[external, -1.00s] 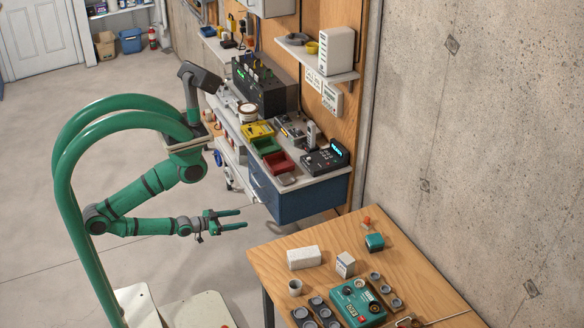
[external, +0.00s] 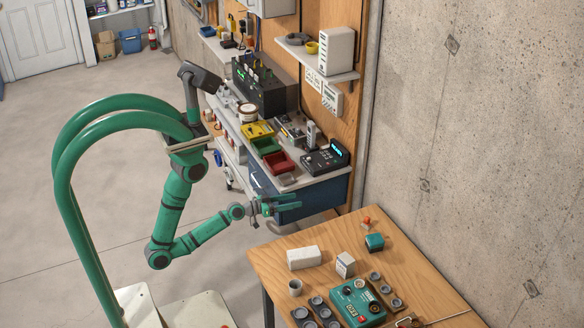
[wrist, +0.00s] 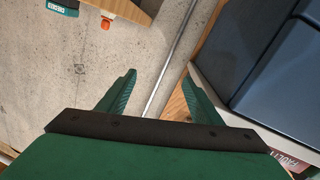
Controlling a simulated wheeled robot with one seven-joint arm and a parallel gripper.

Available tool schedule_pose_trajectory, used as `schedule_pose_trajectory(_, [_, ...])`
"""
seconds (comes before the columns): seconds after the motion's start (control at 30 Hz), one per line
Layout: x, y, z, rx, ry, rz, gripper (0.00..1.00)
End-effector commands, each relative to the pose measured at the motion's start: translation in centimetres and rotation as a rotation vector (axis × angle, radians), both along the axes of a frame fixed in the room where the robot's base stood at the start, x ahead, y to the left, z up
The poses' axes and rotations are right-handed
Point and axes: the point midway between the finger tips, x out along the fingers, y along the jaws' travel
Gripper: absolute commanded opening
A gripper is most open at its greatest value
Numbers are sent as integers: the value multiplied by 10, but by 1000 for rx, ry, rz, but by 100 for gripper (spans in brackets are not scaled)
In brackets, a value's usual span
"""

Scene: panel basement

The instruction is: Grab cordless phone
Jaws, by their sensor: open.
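A small upright grey handset (external: 311,133), which looks like the cordless phone, stands on the workbench behind a dark console with a lit display (external: 326,158). My gripper (external: 299,201) is open and empty, in front of the bench's blue drawer unit (external: 325,193), below and to the left of the handset. In the wrist view my gripper (wrist: 158,77) has its two green fingers apart with nothing between them. The handset does not show in the wrist view.
Red (external: 279,162), green (external: 266,146) and yellow (external: 258,129) bins sit on the bench left of the console. A shelf (external: 340,76) hangs above it. A wooden table (external: 290,241) with several items stands in front at the right. Floor at the left is clear.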

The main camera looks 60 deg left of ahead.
Motion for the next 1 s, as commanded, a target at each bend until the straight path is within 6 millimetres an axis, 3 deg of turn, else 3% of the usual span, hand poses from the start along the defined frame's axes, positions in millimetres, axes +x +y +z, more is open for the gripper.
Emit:
schedule_pose_trajectory(0.2, [47,-15,52,-116,-76,-97,59])
schedule_pose_trajectory(0.5, [94,-43,138,-245,-162,-290,59])
schedule_pose_trajectory(0.7, [107,-60,187,-285,-194,-411,59])
schedule_pose_trajectory(1.0, [114,-76,239,-293,-217,-540,59])
